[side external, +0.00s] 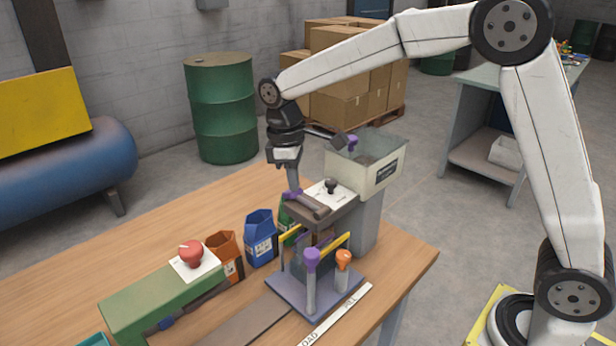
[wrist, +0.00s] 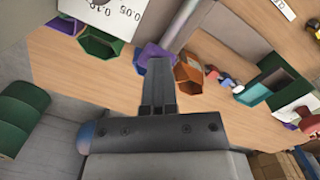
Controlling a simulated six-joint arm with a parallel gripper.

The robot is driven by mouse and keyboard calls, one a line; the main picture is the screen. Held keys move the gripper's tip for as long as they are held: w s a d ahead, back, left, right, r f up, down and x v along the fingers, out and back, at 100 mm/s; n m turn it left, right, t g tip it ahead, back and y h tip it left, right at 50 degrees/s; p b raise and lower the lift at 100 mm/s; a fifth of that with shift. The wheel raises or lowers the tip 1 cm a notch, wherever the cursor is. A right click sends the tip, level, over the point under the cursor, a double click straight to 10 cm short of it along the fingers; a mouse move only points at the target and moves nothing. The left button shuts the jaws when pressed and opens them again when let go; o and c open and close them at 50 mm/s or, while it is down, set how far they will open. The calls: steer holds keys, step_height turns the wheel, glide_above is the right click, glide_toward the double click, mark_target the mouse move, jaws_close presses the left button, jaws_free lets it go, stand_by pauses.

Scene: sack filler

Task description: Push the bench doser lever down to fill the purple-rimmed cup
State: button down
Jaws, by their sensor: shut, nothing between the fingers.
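The bench doser (side external: 366,178) stands on the wooden table, with a pale hopper on a grey column and a dark spout. My gripper (side external: 292,188) points down, shut and empty, close above that end. I cannot tell whether it touches. The shut fingers also show in the wrist view (wrist: 157,72).
A purple-capped post (side external: 311,262) and an orange-capped post (side external: 343,262) stand at the doser's front. Orange (side external: 224,250), blue (side external: 260,240) and green (side external: 286,218) bins stand to its left. A green box with a red knob (side external: 191,253) sits farther left. The table's back left is clear.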

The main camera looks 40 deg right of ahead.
steer(key=shift+w+a+r, duration=0.25)
steer(key=shift+w+a, duration=0.2)
steer(key=shift+w, duration=0.15)
steer(key=shift+w+a+r, duration=0.25)
steer(key=shift+w+a, duration=0.2)
steer(key=shift+w, duration=0.15)
steer(key=shift+r, duration=0.1)
step_height(320, 180, up, 8)
steer(key=shift+w+a, duration=0.2)
steer(key=shift+w, duration=0.15)
steer(key=shift+s+f, duration=0.15)
steer(key=shift+f, duration=0.1)
stand_by(1.0)
steer(key=s+d+f+m+t, duration=0.1)
steer(key=s+d+f+m, duration=0.2)
steer(key=s+f, duration=0.6)
steer(key=s+d+f+m+t, duration=0.2)
steer(key=s+d+f+m, duration=0.2)
steer(key=s+f, duration=0.5)
steer(key=shift+s+d+t+y, duration=0.3)
steer(key=shift+s+d, duration=0.5)
steer(key=shift+s, duration=0.3)
